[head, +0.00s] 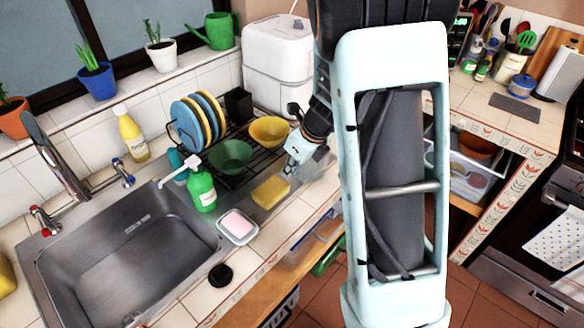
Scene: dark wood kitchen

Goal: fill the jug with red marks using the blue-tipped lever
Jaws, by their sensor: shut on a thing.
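The blue-tipped lever (123,172) is on the right of the steel tap (58,158), at the back of the sink. A red-tipped lever (42,218) is on the tap's left. My gripper (297,160) is low over the counter at the right end of the drainer, beside the yellow bowl and the sponge, well to the right of the tap. It is shut on a pale, see-through thing (312,172), which may be the jug. My wrist and arm partly hide it, and I cannot make out red marks. No water shows from the tap.
The sink basin (130,265) is empty. A green soap bottle (201,188), pink soap on a dish (237,227) and a yellow sponge (271,191) stand between sink and gripper. A dish rack (240,172) holds plates and bowls. A black stopper (220,275) lies in front.

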